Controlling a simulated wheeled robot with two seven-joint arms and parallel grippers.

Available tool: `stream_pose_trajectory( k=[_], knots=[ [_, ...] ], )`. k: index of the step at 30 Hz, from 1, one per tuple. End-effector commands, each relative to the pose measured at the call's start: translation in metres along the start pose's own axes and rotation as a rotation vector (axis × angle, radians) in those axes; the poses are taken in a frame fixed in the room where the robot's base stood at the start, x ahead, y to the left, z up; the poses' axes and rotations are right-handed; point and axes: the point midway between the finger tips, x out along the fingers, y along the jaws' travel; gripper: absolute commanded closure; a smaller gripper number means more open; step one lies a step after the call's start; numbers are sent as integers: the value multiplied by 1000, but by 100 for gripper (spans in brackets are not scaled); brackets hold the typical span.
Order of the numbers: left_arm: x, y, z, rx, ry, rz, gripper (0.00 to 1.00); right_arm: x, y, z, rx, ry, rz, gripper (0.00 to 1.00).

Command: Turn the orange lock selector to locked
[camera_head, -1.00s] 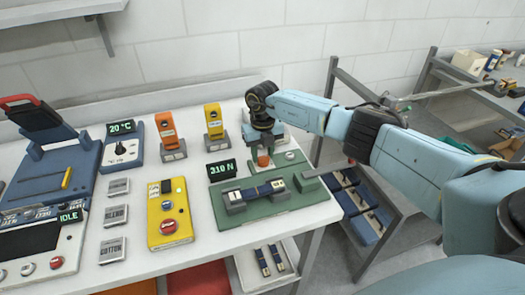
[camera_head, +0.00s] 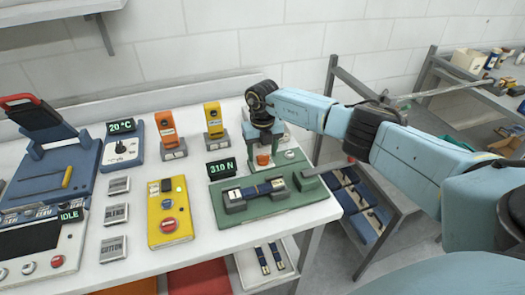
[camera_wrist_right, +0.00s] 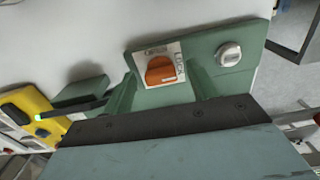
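The orange lock selector (camera_head: 264,160) is a small knob near the back of the green station (camera_head: 231,218). My right gripper (camera_head: 264,154) points down over the selector, one finger on each side. In the wrist view its two green fingers (camera_wrist_right: 162,90) flank the knob, with gaps visible, so it looks open. My left gripper is not in view.
A silver round knob (camera_wrist_right: 229,54) sits beside the selector. A 310 N display (camera_head: 221,168), clamped straps (camera_head: 262,190) and a yellow box with a red button (camera_head: 169,225) are close by. A rack of blue trays (camera_head: 360,212) stands right of the table.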

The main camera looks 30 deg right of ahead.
Motion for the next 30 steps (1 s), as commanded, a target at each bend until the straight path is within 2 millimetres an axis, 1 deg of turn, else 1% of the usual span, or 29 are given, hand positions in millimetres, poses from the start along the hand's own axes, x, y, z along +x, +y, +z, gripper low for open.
stream_pose_trajectory(
  k=[5,8,11,21,25,30],
  knots=[
    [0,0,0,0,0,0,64,-1,0,0,-1,1,0,42],
    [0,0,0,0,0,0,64,-8,0,0,-2,0,0,42],
    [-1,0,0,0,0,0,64,-23,-1,1,-2,-3,-1,42],
    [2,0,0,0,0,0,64,-98,0,1,-1,-4,1,42],
    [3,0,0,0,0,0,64,-118,0,0,-1,-2,0,42],
    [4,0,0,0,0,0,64,-132,0,0,0,0,0,42]
  ],
)
